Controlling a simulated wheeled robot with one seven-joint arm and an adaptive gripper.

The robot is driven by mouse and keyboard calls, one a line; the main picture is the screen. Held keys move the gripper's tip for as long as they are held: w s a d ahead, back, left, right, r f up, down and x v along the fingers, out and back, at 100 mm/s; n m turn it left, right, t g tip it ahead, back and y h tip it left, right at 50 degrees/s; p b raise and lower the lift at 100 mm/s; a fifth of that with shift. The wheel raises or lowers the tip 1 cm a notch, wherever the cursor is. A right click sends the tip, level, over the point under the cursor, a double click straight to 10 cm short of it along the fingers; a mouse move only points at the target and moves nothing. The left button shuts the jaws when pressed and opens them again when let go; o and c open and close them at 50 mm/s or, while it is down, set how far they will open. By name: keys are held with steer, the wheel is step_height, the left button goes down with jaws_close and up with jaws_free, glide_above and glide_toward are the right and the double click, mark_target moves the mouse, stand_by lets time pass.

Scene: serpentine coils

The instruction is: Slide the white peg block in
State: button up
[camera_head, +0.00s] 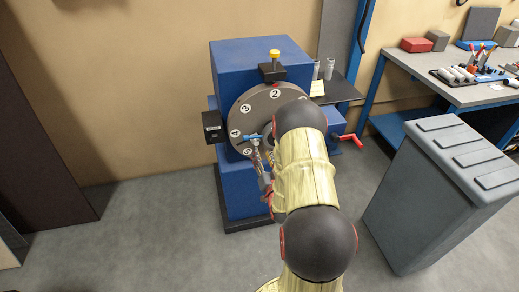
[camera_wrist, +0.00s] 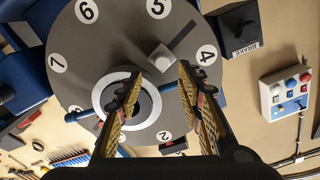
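The white peg block (camera_wrist: 161,58) shows in the wrist view as a small pale block on the face of a grey numbered disc (camera_wrist: 110,35). It lies between the white hub ring and a dark radial slot (camera_wrist: 185,37), near the numbers 4 and 5. My gripper (camera_wrist: 158,74) is open, its two fingers apart and pointing at the disc, with the block seen just beyond the gap between the tips. I cannot tell how far the tips are from it. In the head view my gripper (camera_head: 257,158) is at the disc's lower front, and the block cannot be made out.
The disc is mounted on a blue machine (camera_head: 228,62) with a black box at its left and a red crank handle (camera_head: 350,137) at its right. A grey bin (camera_head: 430,190) stands to the right, before a workbench (camera_head: 465,92). Floor at the left is clear.

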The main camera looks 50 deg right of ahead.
steer(key=shift+v, duration=2.6)
